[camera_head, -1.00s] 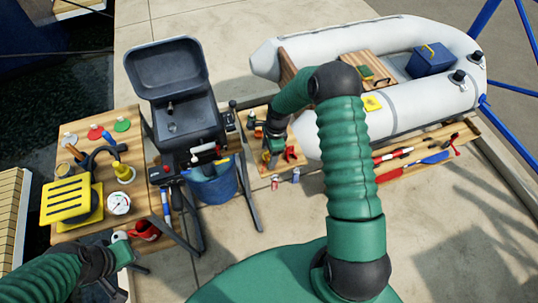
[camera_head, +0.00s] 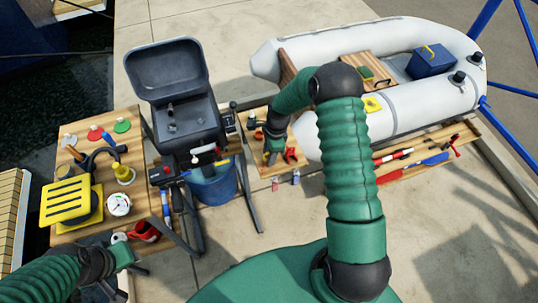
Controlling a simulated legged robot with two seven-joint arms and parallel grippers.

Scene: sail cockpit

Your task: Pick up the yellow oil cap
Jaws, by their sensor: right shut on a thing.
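My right gripper (camera_head: 272,153) reaches down over a small wooden board beside the engine. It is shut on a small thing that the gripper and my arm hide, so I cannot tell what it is. A red part (camera_head: 290,155) shows beside the fingers. I cannot make out a yellow oil cap clearly. A small yellow container (camera_head: 124,175) stands on the wooden table at left. My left gripper (camera_head: 126,279) is low at the bottom left, in front of the table, with its fingers apart and nothing seen between them.
The wooden table (camera_head: 72,144) holds a yellow slotted box (camera_head: 66,202), a round gauge (camera_head: 119,204) and a red mug (camera_head: 144,231). A dark outboard engine (camera_head: 178,118) and blue bucket (camera_head: 214,188) stand in the middle. A grey inflatable boat (camera_head: 420,105) lies at right.

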